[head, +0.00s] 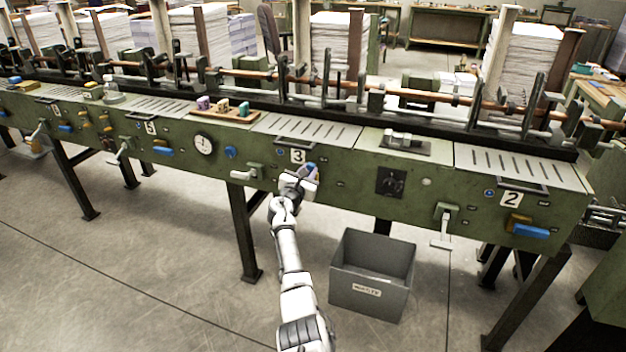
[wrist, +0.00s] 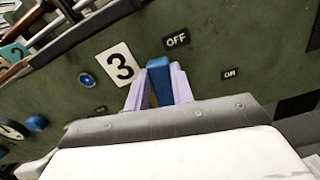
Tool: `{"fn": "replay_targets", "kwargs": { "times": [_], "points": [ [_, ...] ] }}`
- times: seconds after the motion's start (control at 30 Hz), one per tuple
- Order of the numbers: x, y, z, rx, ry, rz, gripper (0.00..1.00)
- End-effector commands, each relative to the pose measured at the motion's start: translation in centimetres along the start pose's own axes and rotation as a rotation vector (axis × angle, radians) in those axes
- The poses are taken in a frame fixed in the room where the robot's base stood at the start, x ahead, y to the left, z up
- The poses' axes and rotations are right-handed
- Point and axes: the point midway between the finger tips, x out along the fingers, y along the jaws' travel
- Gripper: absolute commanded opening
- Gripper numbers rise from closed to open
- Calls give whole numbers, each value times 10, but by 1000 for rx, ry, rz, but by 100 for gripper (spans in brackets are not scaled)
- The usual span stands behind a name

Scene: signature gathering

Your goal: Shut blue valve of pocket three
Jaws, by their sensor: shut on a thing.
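The white plate marked 3 (head: 297,156) is on the green front panel of the long machine, and it also shows in the wrist view (wrist: 118,66). The blue valve handle (wrist: 158,78) is beside it. My gripper (wrist: 160,88) is shut on the handle, with one pale purple finger on each side. In the head view my gripper (head: 303,183) covers most of the blue handle (head: 310,168). An OFF label (wrist: 176,40) lies just beyond the handle's tip, and an ON label (wrist: 231,73) lies farther right. The handle's pivot is hidden by the gripper.
A grey bin (head: 372,275) stands on the floor right of my arm. A lever (head: 246,174) sticks out left of my gripper. A round blue button (wrist: 87,79) is near the plate. Machine legs stand below; open floor lies in front.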

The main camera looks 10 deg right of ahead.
Motion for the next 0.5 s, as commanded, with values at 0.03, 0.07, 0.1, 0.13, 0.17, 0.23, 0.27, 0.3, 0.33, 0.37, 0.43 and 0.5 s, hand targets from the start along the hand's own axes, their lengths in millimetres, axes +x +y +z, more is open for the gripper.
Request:
{"fn": "replay_targets", "kwargs": {
  "times": [0.03,0.07,0.1,0.13,0.17,0.23,0.27,0.3,0.33,0.37,0.43,0.5],
  "points": [
    [2,3,0,-35,0,-1,0],
    [4,5,0,-52,0,-2,0],
    [5,7,0,-75,0,-1,0],
    [5,8,-1,-91,0,-1,0],
    [6,9,-1,-106,0,-1,0],
    [7,12,-1,-134,0,-1,0],
    [8,13,-2,-145,1,-1,0],
    [8,14,-2,-157,1,-1,0],
    [8,14,-2,-165,1,-1,0],
    [8,15,-2,-172,1,-1,0],
    [9,16,-3,-185,1,-1,0],
    [9,17,-3,-193,1,-1,0]
  ]
}}
